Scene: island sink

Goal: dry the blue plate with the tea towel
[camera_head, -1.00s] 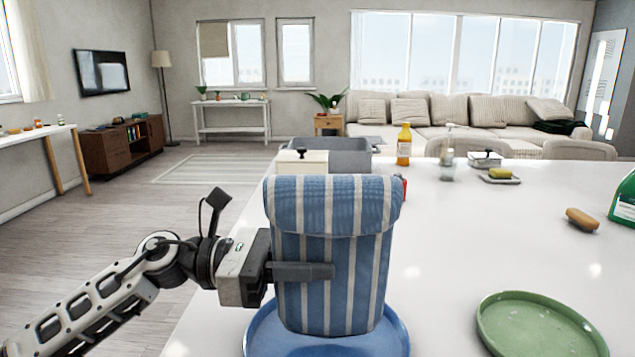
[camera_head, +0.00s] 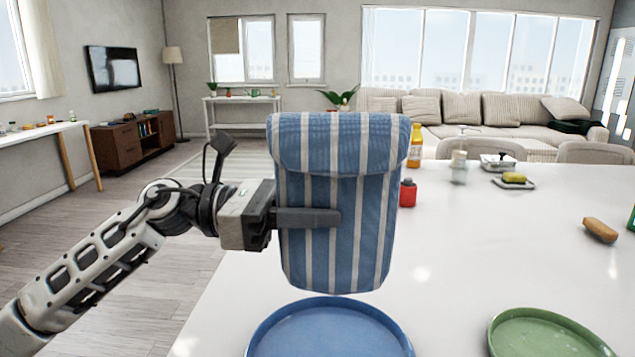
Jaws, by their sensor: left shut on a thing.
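A blue and white striped tea towel (camera_head: 337,205), folded over at the top, hangs upright in the middle of the view. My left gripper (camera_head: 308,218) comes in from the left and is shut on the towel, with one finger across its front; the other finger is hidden. The blue plate (camera_head: 332,335) lies on the white counter at the bottom of the view, its near part cut off. The towel's lower edge is above the plate's far rim and apart from it. My right gripper is not in view.
A green plate (camera_head: 545,338) lies to the right on the counter (camera_head: 480,245). A brush (camera_head: 600,230), a yellow sponge (camera_head: 514,178), a clear dispenser (camera_head: 458,167), an orange bottle (camera_head: 416,146) and a red bottle (camera_head: 407,193) stand or lie farther back.

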